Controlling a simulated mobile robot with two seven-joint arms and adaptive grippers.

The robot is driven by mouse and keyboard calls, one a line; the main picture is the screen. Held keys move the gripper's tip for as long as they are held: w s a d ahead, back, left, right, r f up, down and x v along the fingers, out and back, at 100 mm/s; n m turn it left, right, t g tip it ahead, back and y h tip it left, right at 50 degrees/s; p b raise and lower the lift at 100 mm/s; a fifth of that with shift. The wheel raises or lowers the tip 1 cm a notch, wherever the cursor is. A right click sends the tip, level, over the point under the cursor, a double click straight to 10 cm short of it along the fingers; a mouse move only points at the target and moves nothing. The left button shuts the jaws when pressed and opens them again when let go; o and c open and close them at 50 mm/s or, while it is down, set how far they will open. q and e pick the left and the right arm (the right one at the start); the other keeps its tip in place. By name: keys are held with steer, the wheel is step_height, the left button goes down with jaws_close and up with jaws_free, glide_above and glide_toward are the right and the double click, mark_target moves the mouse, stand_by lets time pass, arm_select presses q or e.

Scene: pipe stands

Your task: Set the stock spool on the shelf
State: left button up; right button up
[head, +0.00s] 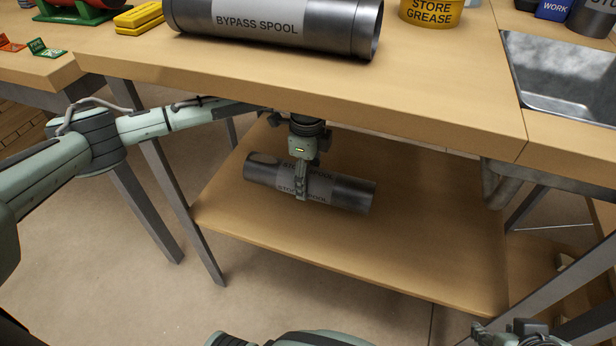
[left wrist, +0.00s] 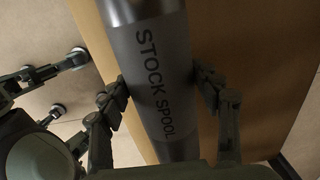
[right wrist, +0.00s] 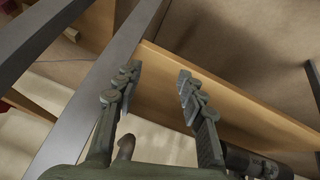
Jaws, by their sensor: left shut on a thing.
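The stock spool (head: 340,191) is a dark metal pipe with a grey label. It lies lengthwise at or just above the wooden lower shelf (head: 430,235) under the table; I cannot tell whether it touches. My left gripper (head: 301,190) reaches in under the tabletop and is shut around the spool's middle. In the left wrist view the spool (left wrist: 155,75) runs between the two fingers (left wrist: 165,98), its label reading STOCK SPOOL. My right gripper (right wrist: 158,85) is open and empty, with the shelf edge and a table leg beyond its fingers.
The tabletop (head: 430,95) overhangs the shelf. On it lie a bypass spool (head: 330,22), a yellow grease tub (head: 432,10), yellow cases (head: 138,15) and a metal plate (head: 570,75). Grey table legs (head: 183,210) frame the shelf. The shelf right of the spool is clear.

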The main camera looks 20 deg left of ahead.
arm_select(q)
steer(key=shift+w+f+b, duration=0.1)
steer(key=shift+f+b, duration=0.8)
steer(key=shift+b, duration=0.15)
steer(key=shift+f+b, duration=0.7)
steer(key=shift+b, duration=0.1)
steer(key=shift+f, duration=2)
arm_select(e)
steer(key=w+a+r+n+t+y, duration=0.1)
steer(key=w+a+r+t+y, duration=0.4)
steer(key=w+a+r+t, duration=0.4)
steer(key=shift+w+a+r, duration=0.2)
steer(key=shift+a+r, duration=1.45)
steer(key=shift+r, duration=0.65)
arm_select(q)
steer(key=shift+f, duration=0.2)
steer(key=o, duration=1.4)
